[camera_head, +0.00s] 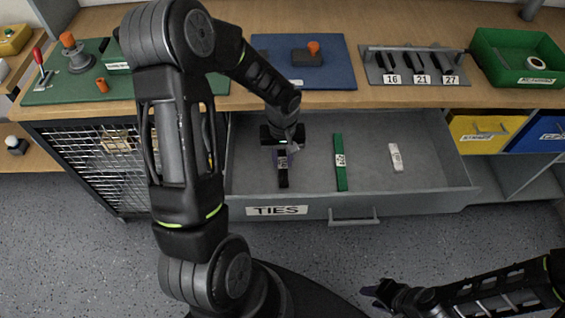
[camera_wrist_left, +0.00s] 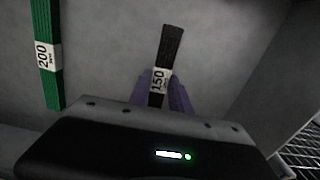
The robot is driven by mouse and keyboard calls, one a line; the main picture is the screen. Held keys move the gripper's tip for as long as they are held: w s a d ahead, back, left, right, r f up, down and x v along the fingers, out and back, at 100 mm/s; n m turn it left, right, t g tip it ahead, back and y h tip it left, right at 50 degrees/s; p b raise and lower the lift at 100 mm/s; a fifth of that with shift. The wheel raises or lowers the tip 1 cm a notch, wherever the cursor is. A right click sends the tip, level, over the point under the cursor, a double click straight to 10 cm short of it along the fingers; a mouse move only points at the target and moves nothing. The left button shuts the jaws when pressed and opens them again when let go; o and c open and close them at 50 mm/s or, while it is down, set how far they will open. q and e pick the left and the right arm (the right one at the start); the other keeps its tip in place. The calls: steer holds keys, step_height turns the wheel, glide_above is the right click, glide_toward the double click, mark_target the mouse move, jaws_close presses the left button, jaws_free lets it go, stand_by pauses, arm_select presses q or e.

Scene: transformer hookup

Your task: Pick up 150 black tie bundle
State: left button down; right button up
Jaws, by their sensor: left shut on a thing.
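The black tie bundle (camera_head: 283,180) stands out in the open drawer marked TIES (camera_head: 350,201), at its left part. In the left wrist view the bundle (camera_wrist_left: 171,45) has a white label reading 150. My left gripper (camera_head: 283,154) reaches down into the drawer over it. Its purple fingers (camera_wrist_left: 160,92) are shut on the bundle around the label. I cannot tell whether the bundle touches the drawer floor. My right gripper (camera_head: 376,292) is low at the lower right, outside the drawer; its fingertips are too small to read.
A green bundle (camera_head: 340,165), labelled 200 in the left wrist view (camera_wrist_left: 47,85), and a white bundle (camera_head: 396,158) lie to the right in the drawer. The wooden worktop (camera_head: 240,97) overhangs the drawer's back. A wire-mesh cabinet side (camera_head: 105,160) is at left.

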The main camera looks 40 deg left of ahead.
mark_target(282, 162)
arm_select(q)
step_height(282, 162, up, 10)
stand_by(0.6)
steer(key=shift+r, duration=0.1)
stand_by(0.4)
